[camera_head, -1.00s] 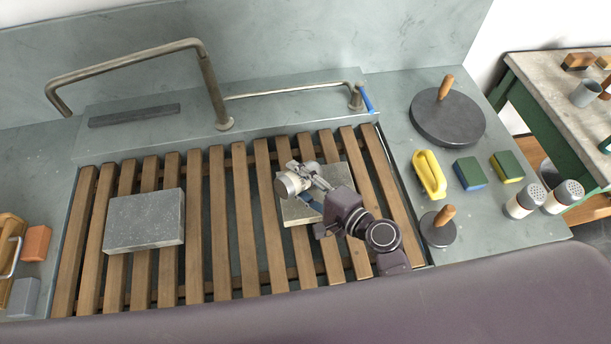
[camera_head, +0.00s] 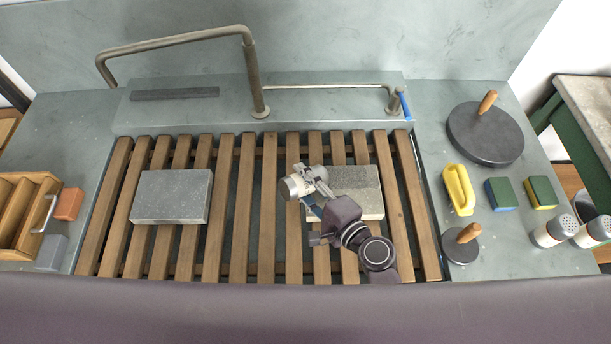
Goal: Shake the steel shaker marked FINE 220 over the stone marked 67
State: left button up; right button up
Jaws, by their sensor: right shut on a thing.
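My right gripper (camera_head: 318,183) is shut on a steel shaker (camera_head: 293,189), which it holds tilted above the slatted rack. The shaker is at the left edge of a beige stone (camera_head: 368,181), which my right arm partly covers. A grey stone (camera_head: 171,197) lies on the slats to the left, clear of the gripper. No marking can be read on the shaker or on either stone. My left gripper is out of view.
A bent pipe tap (camera_head: 259,80) stands behind the rack. On the right ledge are a dark round disc (camera_head: 484,137), a small disc (camera_head: 460,246), a yellow-handled thing (camera_head: 458,190), sponges (camera_head: 500,195) and two shakers (camera_head: 553,231). A wooden crate (camera_head: 22,215) stands left.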

jog(key=shift+s+d+b, duration=0.35)
jog(key=shift+s+d, duration=0.35)
jog(key=shift+d, duration=0.4)
jog(key=shift+s+d+b, duration=0.3)
jog(key=shift+s+d, duration=0.35)
jog(key=shift+d, duration=0.45)
jog(key=shift+s+d+b, duration=0.35)
jog(key=shift+s+d, duration=0.35)
jog(key=shift+d, duration=0.4)
jog(key=shift+d+r+b, duration=0.1)
jog(key=shift+d+b, duration=0.55)
jog(key=shift+d, duration=1.55)
jog(key=shift+w, duration=0.1)
